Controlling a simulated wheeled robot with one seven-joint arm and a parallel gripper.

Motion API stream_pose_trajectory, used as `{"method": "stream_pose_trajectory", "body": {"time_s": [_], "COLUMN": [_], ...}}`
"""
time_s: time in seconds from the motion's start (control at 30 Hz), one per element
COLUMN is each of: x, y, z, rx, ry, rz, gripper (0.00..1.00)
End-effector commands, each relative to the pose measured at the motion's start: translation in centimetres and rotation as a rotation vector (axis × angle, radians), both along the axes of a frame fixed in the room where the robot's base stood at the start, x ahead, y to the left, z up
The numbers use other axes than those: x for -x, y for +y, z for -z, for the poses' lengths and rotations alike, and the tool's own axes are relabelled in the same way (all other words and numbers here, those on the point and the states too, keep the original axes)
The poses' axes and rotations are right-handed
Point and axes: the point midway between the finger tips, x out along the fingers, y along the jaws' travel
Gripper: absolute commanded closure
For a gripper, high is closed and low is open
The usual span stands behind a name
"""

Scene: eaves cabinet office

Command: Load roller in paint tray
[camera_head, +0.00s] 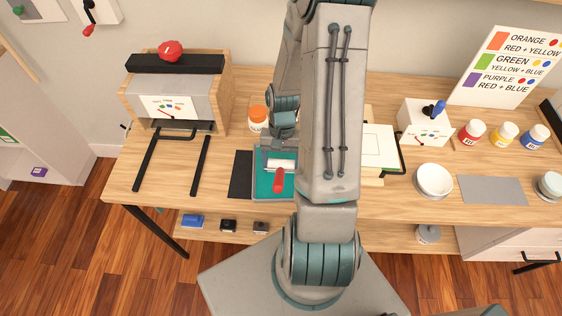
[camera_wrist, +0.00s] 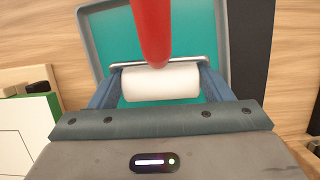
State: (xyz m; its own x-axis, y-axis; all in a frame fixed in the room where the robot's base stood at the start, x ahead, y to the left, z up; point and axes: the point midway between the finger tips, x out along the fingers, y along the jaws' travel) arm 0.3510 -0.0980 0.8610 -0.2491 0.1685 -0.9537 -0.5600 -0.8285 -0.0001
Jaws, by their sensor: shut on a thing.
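The paint tray (camera_head: 264,192) is teal with a grey rim and lies on the wooden bench, left of my arm. It also fills the upper part of the wrist view (camera_wrist: 108,35). The paint roller has a white sleeve (camera_wrist: 160,84) and a red handle (camera_wrist: 151,28). In the head view its white sleeve (camera_head: 281,165) is over the tray, and its handle points toward the bench front. My gripper (camera_wrist: 160,75) is shut on the roller, with a finger at each side of the sleeve. I cannot tell whether the sleeve touches the tray floor. No paint shows on the sleeve.
A dark mat (camera_head: 241,175) lies left of the tray. An orange-capped jar (camera_head: 257,118) stands behind it. White panels (camera_head: 378,146) lie right of my arm. Further right are a white bowl (camera_head: 434,181), a grey mat (camera_head: 492,190) and several paint jars. A wooden cabinet (camera_head: 226,92) stands at the left.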

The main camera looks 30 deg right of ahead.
Motion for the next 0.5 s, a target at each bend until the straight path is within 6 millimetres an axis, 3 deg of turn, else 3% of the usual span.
{"method": "stream_pose_trajectory", "body": {"time_s": [0.5], "x": [-0.01], "y": [0.01], "z": [0.69], "rx": [0.0], "ry": [0.0], "rz": [0.0], "gripper": [0.55]}}
